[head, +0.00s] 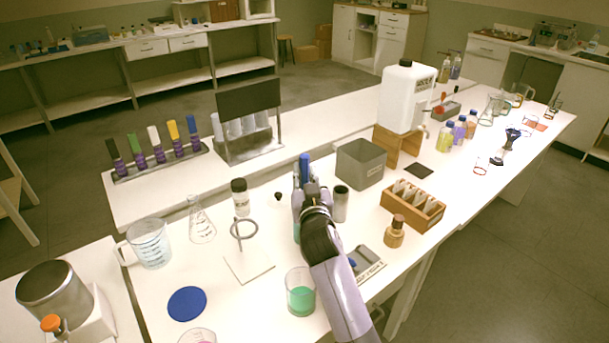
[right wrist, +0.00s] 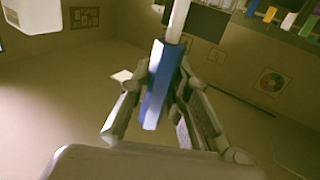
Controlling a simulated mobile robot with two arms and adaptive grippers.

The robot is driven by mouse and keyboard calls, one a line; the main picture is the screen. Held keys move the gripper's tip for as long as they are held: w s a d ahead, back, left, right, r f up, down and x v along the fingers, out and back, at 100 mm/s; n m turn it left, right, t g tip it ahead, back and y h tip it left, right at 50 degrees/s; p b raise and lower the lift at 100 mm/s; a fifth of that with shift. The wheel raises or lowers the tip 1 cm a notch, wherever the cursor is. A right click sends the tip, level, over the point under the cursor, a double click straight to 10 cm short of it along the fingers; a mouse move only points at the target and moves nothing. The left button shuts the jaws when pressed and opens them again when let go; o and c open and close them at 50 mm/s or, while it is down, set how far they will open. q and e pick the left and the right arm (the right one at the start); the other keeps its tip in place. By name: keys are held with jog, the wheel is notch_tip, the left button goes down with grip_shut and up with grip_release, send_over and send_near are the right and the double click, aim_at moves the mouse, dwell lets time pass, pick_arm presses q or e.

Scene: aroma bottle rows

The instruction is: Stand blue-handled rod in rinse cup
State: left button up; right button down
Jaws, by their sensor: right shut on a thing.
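My right gripper (head: 303,188) is above the middle of the white bench, shut on the blue-handled rod (head: 304,166). The blue handle sticks up above the fingers in the head view. In the right wrist view the blue handle (right wrist: 158,88) is between the fingers and a pale shaft runs from it to the top edge. Which vessel is the rinse cup is not clear. A glass beaker with green liquid (head: 300,298) stands in front of my gripper. A greenish vessel (head: 297,233) is mostly hidden behind my gripper and arm. My left gripper is not in view.
A ring stand (head: 250,264), white jar (head: 240,198) and flask (head: 201,225) are to the left. A brown bottle (head: 395,232) and wooden slide box (head: 427,217) are to the right.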

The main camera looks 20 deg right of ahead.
jog(key=c, duration=1.4)
grip_release()
